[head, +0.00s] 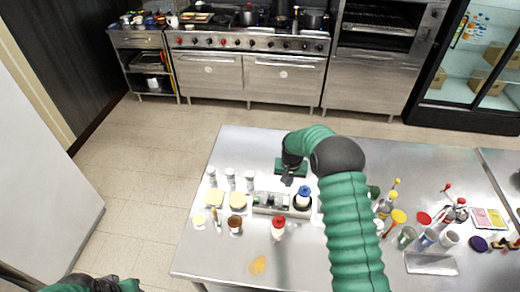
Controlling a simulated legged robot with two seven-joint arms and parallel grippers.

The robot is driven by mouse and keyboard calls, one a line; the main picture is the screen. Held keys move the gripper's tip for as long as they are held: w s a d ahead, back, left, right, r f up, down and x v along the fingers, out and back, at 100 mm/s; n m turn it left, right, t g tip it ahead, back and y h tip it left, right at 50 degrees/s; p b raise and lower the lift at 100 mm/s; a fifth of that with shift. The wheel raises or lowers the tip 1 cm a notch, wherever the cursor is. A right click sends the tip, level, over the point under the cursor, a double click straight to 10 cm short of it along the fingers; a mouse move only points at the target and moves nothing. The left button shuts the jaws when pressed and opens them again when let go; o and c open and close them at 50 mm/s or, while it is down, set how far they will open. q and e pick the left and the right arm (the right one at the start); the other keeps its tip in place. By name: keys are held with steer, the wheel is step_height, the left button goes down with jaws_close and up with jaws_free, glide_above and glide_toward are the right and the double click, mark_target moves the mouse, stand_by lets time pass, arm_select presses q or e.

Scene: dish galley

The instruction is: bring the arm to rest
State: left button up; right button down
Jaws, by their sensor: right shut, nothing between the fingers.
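My right arm, with a green sleeve and black joints, reaches up from the lower right over the steel table (238,150). My right gripper (287,181) hangs above the middle of the table, near a green item (291,166) and just behind a grey caddy (263,208). It is shut and holds nothing. I cannot tell whether it touches anything. Only part of my left arm shows at the lower left edge, and I cannot make out the fingers of its gripper.
The caddy holds a blue-and-white bottle (303,197). A red-capped bottle (278,228), yellow sponges (238,200) and white shakers (230,177) stand nearby. A yellow spill (258,265) lies in front. The table's back left is clear.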

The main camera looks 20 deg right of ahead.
steer(key=s+a+r+n+b, duration=0.1)
steer(key=s+a+n+b, duration=0.2)
steer(key=s+a, duration=0.5)
steer(key=s+a+r+n+t+y+b, duration=0.1)
steer(key=s+a+b, duration=0.5)
steer(key=s, duration=1)
steer(key=shift+a+r+n+b, duration=0.3)
steer(key=shift+a+r+n, duration=0.15)
steer(key=shift+a+n, duration=0.7)
steer(key=shift+a, duration=0.3)
steer(key=shift+d, duration=0.25)
